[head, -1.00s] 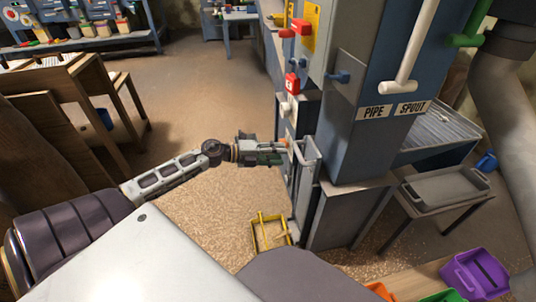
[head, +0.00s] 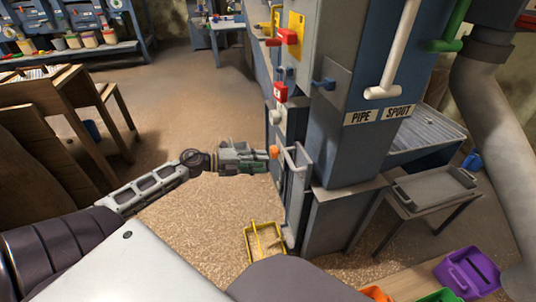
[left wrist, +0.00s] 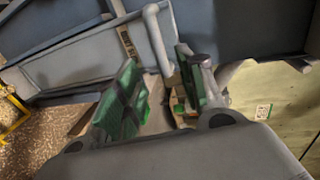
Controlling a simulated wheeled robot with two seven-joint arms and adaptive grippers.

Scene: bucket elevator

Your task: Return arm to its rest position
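My left arm reaches in from the left in the head view. Its gripper (head: 268,155) has green-padded fingers and is beside the front of the grey-blue machine, close to an orange knob (head: 274,152) and a pale bar handle (head: 291,158). In the left wrist view the two green finger pads of the gripper (left wrist: 158,95) stand apart with nothing held between them. The pale handle (left wrist: 156,40) shows just beyond the fingers. Whether a finger touches the machine is unclear. My right gripper is not in view.
The machine (head: 350,155), labelled PIPE and SPOUT, stands close to the gripper. A yellow-framed scoop or tray (head: 264,243) lies at its foot. Wooden furniture (head: 60,115) stands at left. A grey tray (head: 435,187) and purple bin (head: 468,273) are right. Floor left of the gripper is clear.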

